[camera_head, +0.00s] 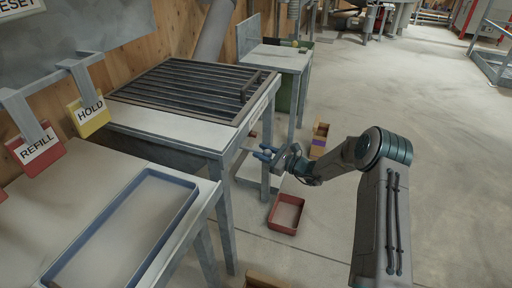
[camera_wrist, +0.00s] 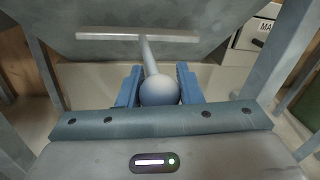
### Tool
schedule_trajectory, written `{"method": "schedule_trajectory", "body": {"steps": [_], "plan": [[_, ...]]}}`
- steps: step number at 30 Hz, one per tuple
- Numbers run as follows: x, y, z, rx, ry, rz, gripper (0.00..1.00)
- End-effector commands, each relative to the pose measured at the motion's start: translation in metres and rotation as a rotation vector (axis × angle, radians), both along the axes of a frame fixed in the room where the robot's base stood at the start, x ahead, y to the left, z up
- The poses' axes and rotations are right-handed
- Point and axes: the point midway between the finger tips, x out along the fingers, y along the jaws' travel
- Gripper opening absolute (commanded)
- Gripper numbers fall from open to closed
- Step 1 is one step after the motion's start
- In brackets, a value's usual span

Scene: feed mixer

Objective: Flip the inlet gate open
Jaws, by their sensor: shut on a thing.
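A grey ball knob (camera_wrist: 160,90) on a pale rod (camera_wrist: 149,55) shows in the wrist view. The rod runs up to a flat grey crossbar (camera_wrist: 137,35) in front of a grey metal panel (camera_wrist: 215,38); I take this as the inlet gate's handle. My gripper (camera_wrist: 158,82) has its blue fingers on both sides of the knob and is shut on it. In the head view my gripper (camera_head: 264,153) is beside the legs of the table under the slatted grille (camera_head: 190,88). The gate itself is not clear there.
A blue-rimmed tray (camera_head: 187,205) lies on the near table. A red tray (camera_head: 287,213) is on the floor below my gripper. Table legs (camera_head: 223,215) stand close to the left. A white labelled box (camera_wrist: 252,33) is partly visible. The floor to the right is open.

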Motion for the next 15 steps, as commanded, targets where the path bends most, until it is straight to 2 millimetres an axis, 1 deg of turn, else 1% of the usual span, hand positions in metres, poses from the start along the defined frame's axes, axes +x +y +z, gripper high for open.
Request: {"method": "schedule_trajectory", "body": {"steps": [1,4,14,15], "plan": [[-0.002,-0.010,0.000,-0.003,0.002,-0.004,0.00],[-0.004,-0.019,0.000,-0.003,0.001,-0.005,0.00],[-0.005,-0.026,-0.002,-0.004,0.002,-0.007,0.00],[-0.005,-0.027,-0.002,-0.004,0.002,-0.008,0.38]]}}
